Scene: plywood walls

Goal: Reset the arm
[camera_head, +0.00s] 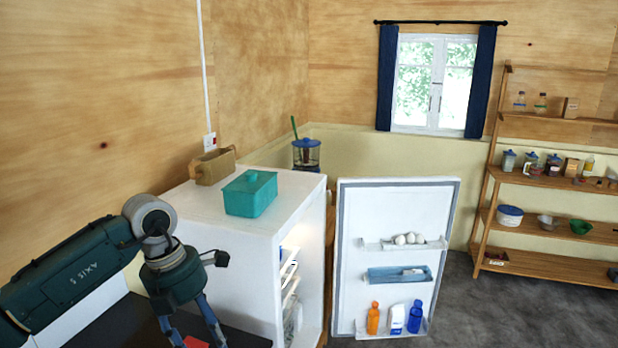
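My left arm comes in from the left. Its gripper (196,335) points down at the bottom edge, over a dark surface (128,325). Its two fingers stand apart, with their ends close to or past the frame edge. A small red thing (195,342) shows between them, cut off by the edge; I see no clear contact with the fingers. My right arm and gripper are not in view.
A white fridge (235,280) stands right beside my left arm, its door (395,210) swung open to the right. A teal box (250,193) and a wooden holder (212,166) stand on top. Wooden shelves (550,185) stand far right. Grey floor (510,315) is clear.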

